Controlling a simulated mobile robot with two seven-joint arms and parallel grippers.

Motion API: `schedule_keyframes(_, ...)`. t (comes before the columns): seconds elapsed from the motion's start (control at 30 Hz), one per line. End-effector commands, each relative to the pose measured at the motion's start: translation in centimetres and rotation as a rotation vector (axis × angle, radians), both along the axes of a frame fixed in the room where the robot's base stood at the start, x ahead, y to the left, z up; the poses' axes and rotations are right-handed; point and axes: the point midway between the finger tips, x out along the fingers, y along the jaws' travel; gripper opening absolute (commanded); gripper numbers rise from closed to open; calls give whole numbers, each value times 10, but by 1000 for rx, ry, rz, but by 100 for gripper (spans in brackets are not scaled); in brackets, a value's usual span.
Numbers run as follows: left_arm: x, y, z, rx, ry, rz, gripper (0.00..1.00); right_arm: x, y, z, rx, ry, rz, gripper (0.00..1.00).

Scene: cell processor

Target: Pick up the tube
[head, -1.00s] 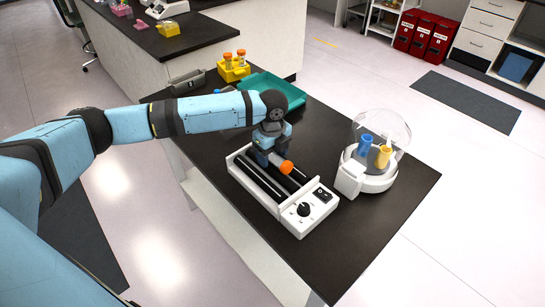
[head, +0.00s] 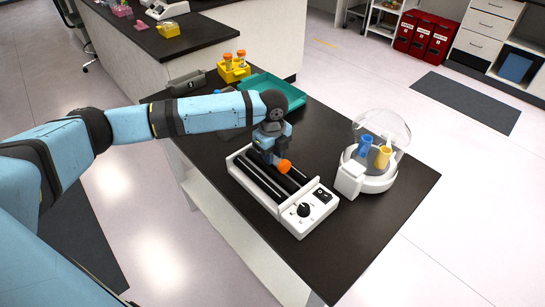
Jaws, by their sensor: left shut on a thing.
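The tube shows only as its orange cap (head: 284,166), at the rollers of the white roller device (head: 305,208). The rest of the tube is hidden by my left gripper (head: 272,157). My left gripper points down over the device and is shut on the tube. I cannot tell whether the tube still touches the rollers. My right gripper is not in view.
A white centrifuge (head: 372,183) with a clear lid and blue and yellow holders stands to the right. A teal tray (head: 275,90) and a yellow rack (head: 233,72) with orange-capped tubes stand behind. The black table's (head: 390,215) front right is clear.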

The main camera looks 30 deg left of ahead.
Motion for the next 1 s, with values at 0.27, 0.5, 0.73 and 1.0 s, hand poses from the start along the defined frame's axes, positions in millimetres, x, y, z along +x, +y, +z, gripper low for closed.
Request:
schedule_keyframes(0.27,-1,0,-1,1,2,0,5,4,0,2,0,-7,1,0)
schedule_keyframes(0.5,-1,0,-1,1,2,0,5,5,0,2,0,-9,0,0)
schedule_keyframes(0.73,-1,0,-1,1,2,0,5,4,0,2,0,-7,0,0)
schedule_keyframes(1.0,0,0,4,0,1,0,2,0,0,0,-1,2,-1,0)
